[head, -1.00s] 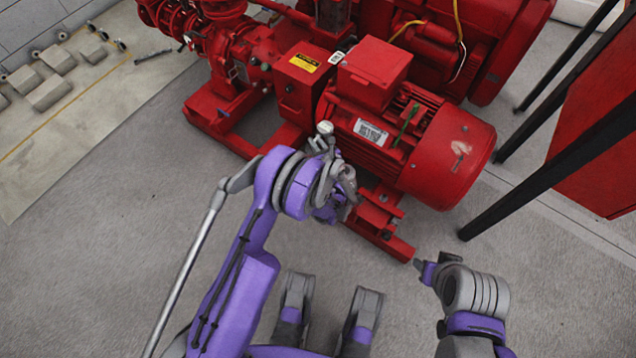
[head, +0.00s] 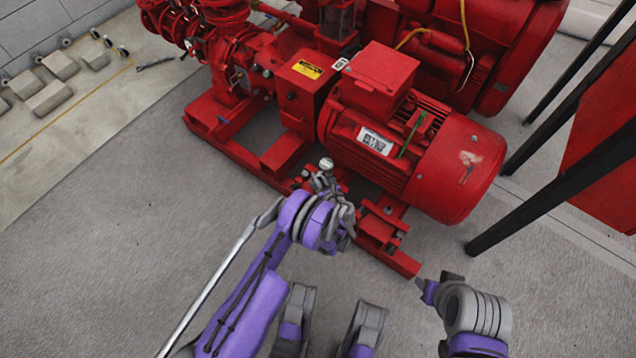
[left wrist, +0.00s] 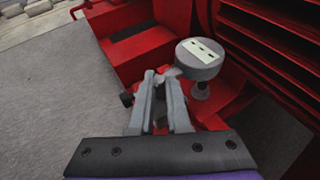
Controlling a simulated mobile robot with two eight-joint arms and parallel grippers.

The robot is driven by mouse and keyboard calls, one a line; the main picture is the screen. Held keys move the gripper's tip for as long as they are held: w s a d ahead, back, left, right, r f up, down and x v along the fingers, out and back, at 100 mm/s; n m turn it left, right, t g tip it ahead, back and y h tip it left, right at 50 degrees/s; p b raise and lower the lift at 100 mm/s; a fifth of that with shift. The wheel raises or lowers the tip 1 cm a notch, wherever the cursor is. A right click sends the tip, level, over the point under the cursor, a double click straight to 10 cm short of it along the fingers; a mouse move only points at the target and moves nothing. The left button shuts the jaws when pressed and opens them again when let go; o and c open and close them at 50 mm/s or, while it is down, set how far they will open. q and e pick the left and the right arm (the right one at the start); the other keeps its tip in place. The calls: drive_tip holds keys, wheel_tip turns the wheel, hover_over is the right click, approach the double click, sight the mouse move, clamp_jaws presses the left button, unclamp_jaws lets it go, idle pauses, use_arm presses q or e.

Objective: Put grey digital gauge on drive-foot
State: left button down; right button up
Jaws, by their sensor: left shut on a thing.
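The grey digital gauge (head: 326,163) has a round head with a pale display. It also shows in the left wrist view (left wrist: 199,60), tilted, with its display facing up. My left gripper (left wrist: 160,88) is shut on the gauge at its side, and the gauge head sticks out past the fingertips. The red drive motor (head: 430,155) stands behind and to the right. A red foot (head: 380,232) shows at its near side, right of my left gripper. The gauge is close to the red base; I cannot tell whether they touch. My right gripper (head: 424,289) is low at right, its jaws unclear.
The red base frame (head: 240,155) runs along the pumpset's near side. Black posts (head: 500,225) stand to the right of the motor. Grey blocks (head: 60,80) lie at the far left. The grey floor in front of the pumpset is clear.

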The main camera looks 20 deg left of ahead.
use_arm(q)
drive_tip(key=shift+f+b, duration=0.45)
drive_tip(key=shift+f, duration=1.55)
drive_tip(key=c, duration=0.9)
unclamp_jaws()
drive_tip(key=shift+s+d+r, duration=0.1)
